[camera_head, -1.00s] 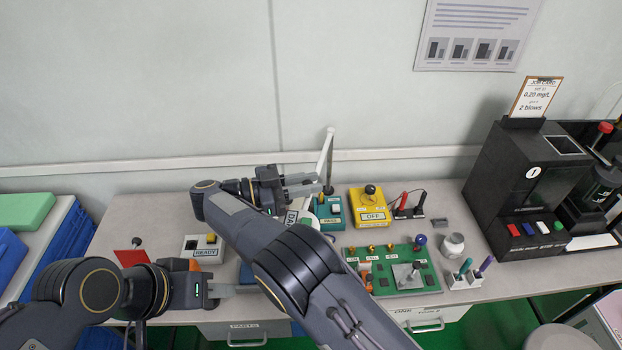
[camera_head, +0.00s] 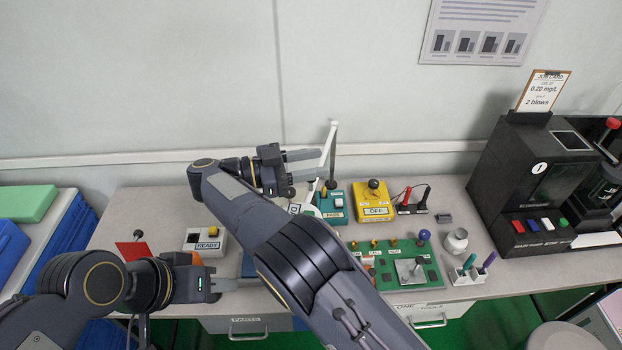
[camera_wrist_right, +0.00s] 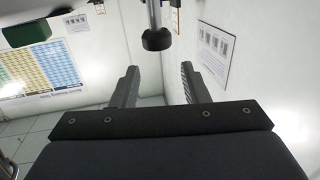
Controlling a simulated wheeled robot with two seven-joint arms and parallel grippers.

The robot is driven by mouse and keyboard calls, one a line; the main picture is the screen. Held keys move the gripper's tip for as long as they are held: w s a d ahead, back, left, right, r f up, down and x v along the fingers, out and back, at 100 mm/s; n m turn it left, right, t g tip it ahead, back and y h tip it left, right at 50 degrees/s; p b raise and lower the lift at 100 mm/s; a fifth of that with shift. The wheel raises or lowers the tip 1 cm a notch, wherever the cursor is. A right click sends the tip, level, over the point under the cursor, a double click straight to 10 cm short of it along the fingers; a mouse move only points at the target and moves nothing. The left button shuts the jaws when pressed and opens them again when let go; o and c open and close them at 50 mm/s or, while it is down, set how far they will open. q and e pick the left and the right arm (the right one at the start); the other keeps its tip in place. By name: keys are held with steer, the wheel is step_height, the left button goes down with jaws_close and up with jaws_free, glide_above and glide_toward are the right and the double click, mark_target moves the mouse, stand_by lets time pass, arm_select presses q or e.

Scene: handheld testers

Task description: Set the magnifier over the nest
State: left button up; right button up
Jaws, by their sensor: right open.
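A slim white jointed arm (camera_head: 333,148), which looks like the magnifier's stand, rises at the back of the bench. My right gripper (camera_head: 320,164) is open beside it, with its fingers pointing right toward it. I see no clear contact. In the right wrist view the open fingers (camera_wrist_right: 158,85) have nothing between them, and a dark round knob on a post (camera_wrist_right: 157,38) hangs beyond them. The magnifier's lens is not clear, and I cannot identify the nest; my right arm hides part of the bench. My left gripper (camera_head: 228,284) is low near the front edge.
A teal box (camera_head: 332,207), a yellow OFF box (camera_head: 372,208) and a green board (camera_head: 425,280) with knobs lie right of my arm. A READY box (camera_head: 205,243) is left. A black machine (camera_head: 525,185) stands at the right.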

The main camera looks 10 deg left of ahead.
arm_select(q)
steer(key=shift+f+b, duration=0.8)
steer(key=shift+f, duration=0.1)
arm_select(e)
steer(key=s+d+r, duration=0.2)
steer(key=s+r, duration=0.7)
steer(key=s, duration=0.4)
steer(key=shift+s+d+r, duration=0.2)
steer(key=shift+s+d, duration=0.05)
steer(key=shift+s, duration=0.05)
arm_select(q)
steer(key=shift+c, duration=0.5)
